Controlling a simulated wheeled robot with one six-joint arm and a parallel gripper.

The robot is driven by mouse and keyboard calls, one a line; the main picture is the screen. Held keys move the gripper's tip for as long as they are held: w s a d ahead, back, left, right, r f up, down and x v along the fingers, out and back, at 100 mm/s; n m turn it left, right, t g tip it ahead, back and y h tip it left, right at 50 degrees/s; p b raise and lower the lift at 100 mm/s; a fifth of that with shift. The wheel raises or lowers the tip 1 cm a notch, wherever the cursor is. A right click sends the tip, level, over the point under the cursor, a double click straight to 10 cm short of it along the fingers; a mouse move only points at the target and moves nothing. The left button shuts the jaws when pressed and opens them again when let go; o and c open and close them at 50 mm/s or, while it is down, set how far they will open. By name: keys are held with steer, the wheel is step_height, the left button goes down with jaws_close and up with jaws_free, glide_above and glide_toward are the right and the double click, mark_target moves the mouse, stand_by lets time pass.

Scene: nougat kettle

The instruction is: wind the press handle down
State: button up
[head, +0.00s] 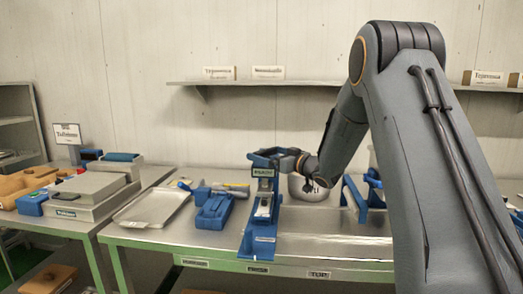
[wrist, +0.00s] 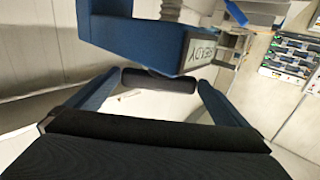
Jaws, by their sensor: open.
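The blue press (head: 259,225) stands upright near the front middle of the table, with a label near its top. My gripper (head: 272,160) is at the top of the press, reaching in from the right. In the wrist view my gripper (wrist: 158,81) is open, with a blue finger on each side. A dark bar, seemingly the press handle (wrist: 158,80), lies crosswise between the fingertips. I cannot tell whether the fingers touch it. The blue press frame (wrist: 140,38) and its label show just beyond. In the head view the handle is hard to separate from my gripper.
A blue tool (head: 212,210) and a metal tray (head: 155,208) lie left of the press. A metal pot (head: 301,190) stands close on the right, behind my wrist. A blue stand (head: 355,198) is farther right. A shelf (head: 290,83) runs along the wall.

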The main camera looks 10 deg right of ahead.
steer(key=p+x, duration=0.1)
steer(key=x, duration=0.5)
steer(key=shift+d, duration=0.1)
steer(key=c, duration=0.8)
steer(key=shift+c, duration=0.2)
